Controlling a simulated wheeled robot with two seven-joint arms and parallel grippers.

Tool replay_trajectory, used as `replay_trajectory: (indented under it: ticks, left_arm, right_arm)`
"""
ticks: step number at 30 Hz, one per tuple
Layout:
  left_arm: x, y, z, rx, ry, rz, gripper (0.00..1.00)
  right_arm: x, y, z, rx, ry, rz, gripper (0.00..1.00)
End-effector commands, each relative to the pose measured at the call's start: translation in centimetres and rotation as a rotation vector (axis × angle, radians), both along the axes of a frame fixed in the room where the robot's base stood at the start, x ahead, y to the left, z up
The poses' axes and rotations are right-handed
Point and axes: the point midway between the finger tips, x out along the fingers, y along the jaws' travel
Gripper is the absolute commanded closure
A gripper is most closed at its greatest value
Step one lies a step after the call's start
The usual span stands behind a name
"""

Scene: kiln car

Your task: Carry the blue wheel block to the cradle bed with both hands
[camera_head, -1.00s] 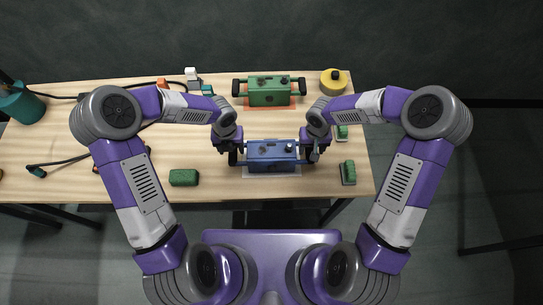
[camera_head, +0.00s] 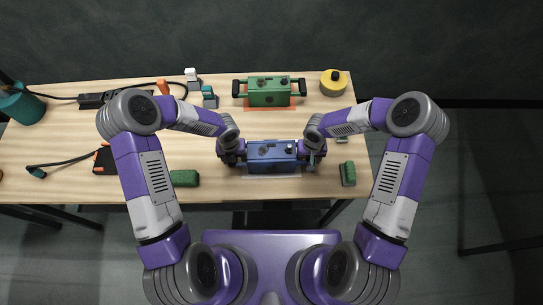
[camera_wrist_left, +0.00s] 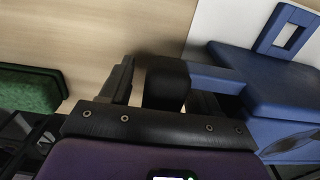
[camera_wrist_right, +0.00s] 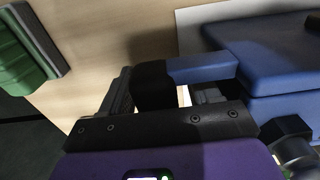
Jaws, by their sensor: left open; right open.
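The blue wheel block (camera_head: 285,153) sits on a pale sheet (camera_head: 272,176) at the table's front, with a handle at each end. My left gripper (camera_head: 234,156) is at its left end and my right gripper (camera_head: 311,156) at its right end. In the left wrist view the open fingers stand either side of the block's black grip (camera_wrist_left: 166,82), joined to the blue body (camera_wrist_left: 265,80). In the right wrist view the other black grip (camera_wrist_right: 153,84) is likewise between open fingers. I cannot tell which thing is the cradle bed.
A similar green block (camera_head: 268,92) stands behind on an orange mat (camera_head: 285,106). A yellow round thing (camera_head: 333,83) is at the back right. Green pads (camera_head: 184,178) (camera_head: 348,173) lie left and right of the blue block. Cables and a teal pot (camera_head: 22,104) are left.

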Motion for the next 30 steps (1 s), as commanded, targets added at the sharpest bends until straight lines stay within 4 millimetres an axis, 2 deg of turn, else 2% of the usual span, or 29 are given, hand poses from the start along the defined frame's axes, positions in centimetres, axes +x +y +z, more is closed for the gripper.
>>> replay_trajectory:
  ticks: [5,6,18,30]
  left_arm:
    - [0.02,0.00,0.02,0.000,0.000,0.000,0.38]
    - [0.02,0.00,0.02,0.000,0.000,0.000,0.41]
    - [0.02,0.01,0.05,0.000,0.000,0.000,1.00]
    - [0.02,0.02,0.06,0.000,0.000,0.000,1.00]
  right_arm:
    - [0.01,-0.01,0.01,0.000,0.000,-0.001,0.38]
    - [0.01,-0.01,0.01,0.000,0.000,-0.001,0.41]
    - [0.01,0.00,0.04,0.000,0.000,-0.001,1.00]
    - [0.02,-0.01,0.06,0.000,0.000,0.000,1.00]
